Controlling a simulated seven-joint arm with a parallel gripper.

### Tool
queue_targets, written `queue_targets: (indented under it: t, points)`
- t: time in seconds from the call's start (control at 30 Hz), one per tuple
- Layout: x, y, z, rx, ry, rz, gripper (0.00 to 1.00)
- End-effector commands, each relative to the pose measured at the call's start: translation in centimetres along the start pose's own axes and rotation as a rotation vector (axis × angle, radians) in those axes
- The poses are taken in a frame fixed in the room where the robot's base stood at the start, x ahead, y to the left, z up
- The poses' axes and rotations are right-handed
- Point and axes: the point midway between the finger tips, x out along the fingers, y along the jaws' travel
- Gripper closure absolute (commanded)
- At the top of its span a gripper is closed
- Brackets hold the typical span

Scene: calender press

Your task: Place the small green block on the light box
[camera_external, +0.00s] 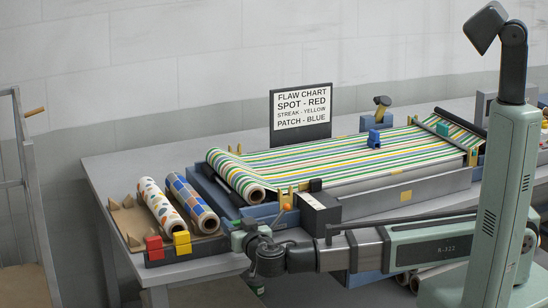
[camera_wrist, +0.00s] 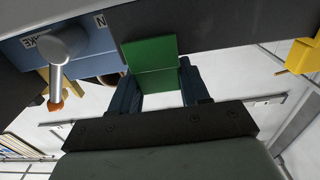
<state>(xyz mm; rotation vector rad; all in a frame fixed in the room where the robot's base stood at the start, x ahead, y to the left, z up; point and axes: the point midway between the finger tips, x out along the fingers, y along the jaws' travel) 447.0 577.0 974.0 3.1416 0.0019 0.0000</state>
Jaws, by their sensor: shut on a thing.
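The small green block (camera_wrist: 150,52) is between the two dark blue fingers of my gripper (camera_wrist: 158,84) in the wrist view; the fingers are shut on it. In the external view my gripper (camera_external: 239,238) is low at the table's front edge, just right of the yellow block. The held block is small and hard to separate from the hand there. The long grey box (camera_external: 405,188) under the striped cloth (camera_external: 330,158) may be the light box; its top is mostly covered and I cannot be sure. It is up and right of my gripper.
A blue block (camera_external: 374,138) sits on the cloth. A silver lever (camera_wrist: 68,45) is close by in the wrist view. The flaw chart (camera_external: 301,115) stands behind.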

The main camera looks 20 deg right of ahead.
Motion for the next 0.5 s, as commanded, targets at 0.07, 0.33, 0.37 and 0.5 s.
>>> queue_targets:
  t: [0.07, 0.33, 0.37, 0.5]
  points:
    - [0.0, 0.0, -0.1, 0.000, 0.000, 0.000, 0.83]
    - [0.0, 0.0, -2.4, 0.002, 0.001, 0.000, 0.83]
    - [0.0, 0.0, -2.8, 0.003, 0.002, 0.000, 0.83]
    - [0.0, 0.0, -4.9, 0.004, 0.001, 0.000, 0.83]
